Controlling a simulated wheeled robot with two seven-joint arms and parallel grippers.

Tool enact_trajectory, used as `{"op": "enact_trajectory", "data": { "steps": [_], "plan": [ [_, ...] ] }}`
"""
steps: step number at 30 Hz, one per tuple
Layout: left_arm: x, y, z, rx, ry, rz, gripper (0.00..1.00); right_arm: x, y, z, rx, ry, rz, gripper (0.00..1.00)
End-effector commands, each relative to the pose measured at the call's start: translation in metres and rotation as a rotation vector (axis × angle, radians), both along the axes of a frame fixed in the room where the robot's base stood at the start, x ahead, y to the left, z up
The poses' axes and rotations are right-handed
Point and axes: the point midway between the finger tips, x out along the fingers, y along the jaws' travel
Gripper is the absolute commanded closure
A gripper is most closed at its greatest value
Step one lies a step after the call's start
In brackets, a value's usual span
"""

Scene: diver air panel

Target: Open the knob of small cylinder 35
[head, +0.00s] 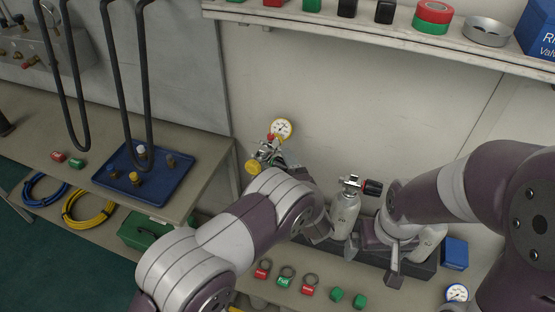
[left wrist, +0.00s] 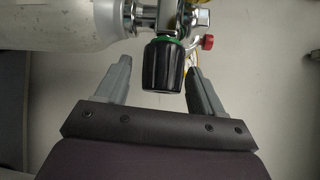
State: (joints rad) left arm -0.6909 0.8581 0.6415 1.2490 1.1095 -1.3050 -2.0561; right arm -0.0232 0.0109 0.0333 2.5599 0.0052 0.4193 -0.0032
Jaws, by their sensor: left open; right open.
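In the left wrist view a black ribbed knob (left wrist: 163,66) with a green ring sits on a metal valve (left wrist: 172,18) of a pale cylinder (left wrist: 60,22). My left gripper (left wrist: 160,75) is open, one finger on each side of the knob, with visible gaps. In the head view my left arm hides that knob; part of my left gripper (head: 318,228) shows. Another grey cylinder (head: 345,215) stands upright with a black knob (head: 372,187) with red on it. My right gripper (head: 374,262) is open in front of the rack. No cylinder number is readable.
A shelf (head: 390,38) runs above. Several tags, including a red one (head: 263,269), lie in front. A blue box (head: 454,253) stands right. A blue tray (head: 120,190) lies on the left table.

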Motion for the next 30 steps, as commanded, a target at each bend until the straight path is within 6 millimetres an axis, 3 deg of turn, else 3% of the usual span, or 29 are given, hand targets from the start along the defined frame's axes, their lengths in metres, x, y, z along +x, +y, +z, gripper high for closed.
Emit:
{"op": "enact_trajectory", "data": {
  "steps": [7, 8, 12, 13, 22, 30],
  "plan": [
    [0.000, -0.001, 0.000, -0.001, 0.000, 0.000, 0.32, 0.000, 0.000, 0.000, 0.000, 0.000, 0.000, 0.00],
    [0.000, -0.001, 0.000, 0.000, 0.000, 0.000, 0.39, 0.000, 0.000, 0.000, 0.000, 0.000, 0.000, 0.00],
    [0.000, -0.001, 0.000, 0.000, 0.000, 0.001, 0.84, 0.000, 0.000, 0.000, 0.000, 0.000, 0.000, 0.00],
    [0.000, -0.001, 0.000, 0.000, 0.000, 0.001, 0.86, 0.000, 0.000, 0.000, 0.000, 0.000, 0.000, 0.00],
    [0.000, 0.000, -0.003, -0.013, -0.031, 0.001, 0.86, 0.000, 0.000, -0.008, 0.000, 0.000, 0.000, 0.00],
    [0.000, 0.000, -0.008, -0.079, -0.175, 0.002, 0.86, 0.000, 0.000, -0.038, 0.000, 0.000, 0.000, 0.00]
  ]
}}
